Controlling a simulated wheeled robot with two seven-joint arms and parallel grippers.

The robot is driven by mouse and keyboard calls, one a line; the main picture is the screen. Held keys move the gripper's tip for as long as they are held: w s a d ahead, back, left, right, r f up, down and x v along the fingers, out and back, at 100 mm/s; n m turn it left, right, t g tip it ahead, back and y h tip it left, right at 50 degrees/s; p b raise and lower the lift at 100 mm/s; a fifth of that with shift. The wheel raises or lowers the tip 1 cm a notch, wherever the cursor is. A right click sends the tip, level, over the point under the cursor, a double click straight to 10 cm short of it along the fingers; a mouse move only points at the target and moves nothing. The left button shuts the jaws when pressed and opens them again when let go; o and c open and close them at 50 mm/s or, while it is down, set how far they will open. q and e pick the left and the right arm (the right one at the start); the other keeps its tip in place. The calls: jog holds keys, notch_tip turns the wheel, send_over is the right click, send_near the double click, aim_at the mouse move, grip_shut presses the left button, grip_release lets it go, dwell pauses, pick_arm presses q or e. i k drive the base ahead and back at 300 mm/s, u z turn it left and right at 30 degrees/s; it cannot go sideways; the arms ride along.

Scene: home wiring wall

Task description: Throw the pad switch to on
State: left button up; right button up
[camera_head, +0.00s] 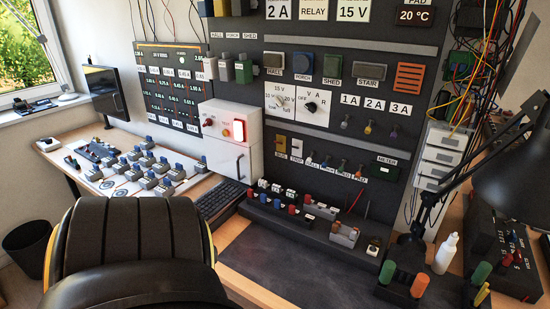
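The dark control panel (345,50) stands upright at the back of the bench. A row of small toggle switches (327,162) with white labels runs along its lower part. The labels at the right end of this row are too small to read surely, so I cannot tell which switch is the pad one or how its lever stands. A display reading 20 °C (417,15) sits at the top right under a partly cut-off PAD label. Neither of my grippers shows in the picture.
A large dark ribbed shape with a yellow edge fills the lower left. A white box with a lit red switch (239,130) stands left of the panel. A black lamp (500,160), a white bottle (445,253) and screwdrivers stand right. The dark mat (300,262) is mostly clear.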

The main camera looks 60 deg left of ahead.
aim_at(359, 174)
jog(key=u, duration=1.15)
jog(key=i, duration=0.25)
